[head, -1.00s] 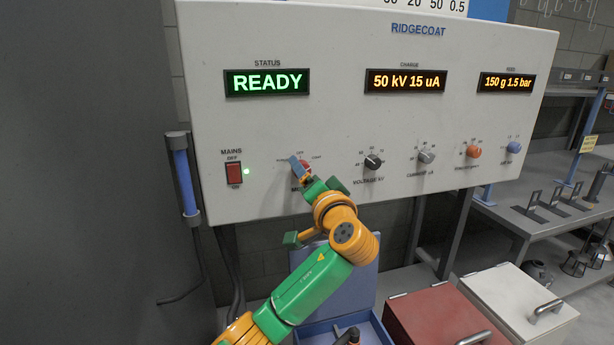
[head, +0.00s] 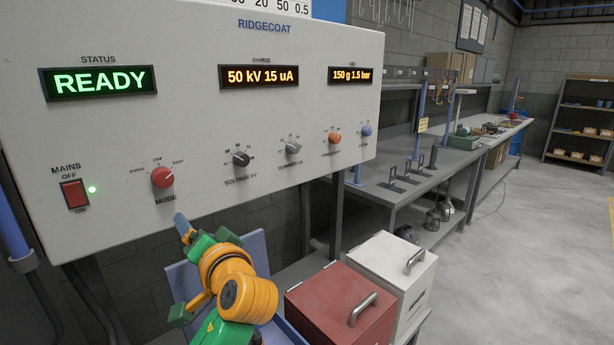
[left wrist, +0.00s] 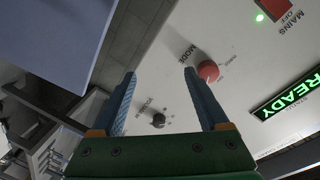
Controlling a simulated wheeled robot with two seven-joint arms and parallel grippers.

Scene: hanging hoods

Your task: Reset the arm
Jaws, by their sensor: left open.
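My left arm, green and orange, comes up from the bottom in the head view. My left gripper (head: 182,228) is below the red mode knob (head: 162,177) on the white control panel (head: 200,80), apart from it. In the left wrist view, the two blue fingers of my left gripper (left wrist: 158,98) stand wide apart with nothing between them. The red knob (left wrist: 208,71) shows beyond the right finger there, and a black knob (left wrist: 158,120) shows between the fingers in the background. My right gripper is in neither view.
The panel's status display (head: 98,82) reads READY, and a green lamp is lit beside the red mains switch (head: 74,193). A red box (head: 330,312) and a white box (head: 392,280) stand right of my arm. The floor (head: 510,250) at the right is open.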

